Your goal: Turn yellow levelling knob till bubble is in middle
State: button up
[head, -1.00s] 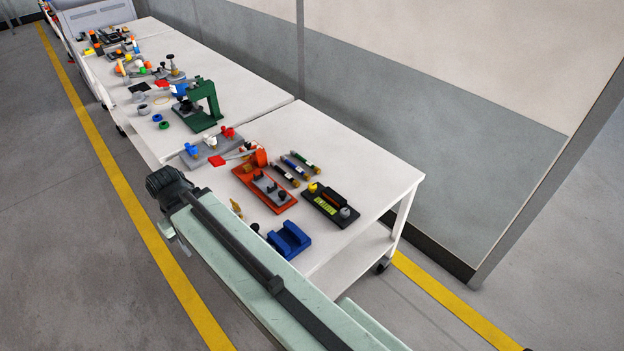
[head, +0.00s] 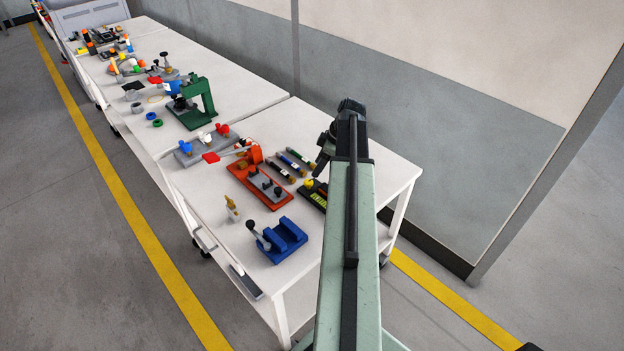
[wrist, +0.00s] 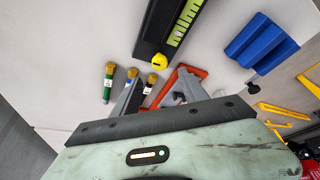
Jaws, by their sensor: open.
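The black levelling device (head: 313,197) lies on the near table in the head view, partly hidden behind my arm. Its yellow knob (head: 309,183) sits at its far end. In the wrist view the yellow knob (wrist: 158,61) is beyond my fingertips, at the end of the black body (wrist: 158,30) with a yellow-green vial strip (wrist: 187,22).
Several pen-like tools (head: 290,166) lie left of the device. An orange fixture (head: 262,187) and a blue cradle (head: 283,240) stand on the same table (head: 215,235). The orange fixture also shows behind my fingers in the wrist view (wrist: 190,73). A wall (head: 450,130) rises behind the table.

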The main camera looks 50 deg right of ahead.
aim_at(309, 181)
jog(key=b+x, duration=0.6)
jog(key=x, duration=0.1)
jog(key=shift+s+f+b, duration=0.1)
jog(key=shift+s+b, duration=0.05)
jog(key=shift+b, duration=0.15)
jog(key=shift+w+a+f+b, duration=0.1)
jog(key=shift+w+f+b, duration=0.1)
jog(key=shift+f+b, duration=0.2)
jog(key=shift+r, duration=0.1)
grip_shut()
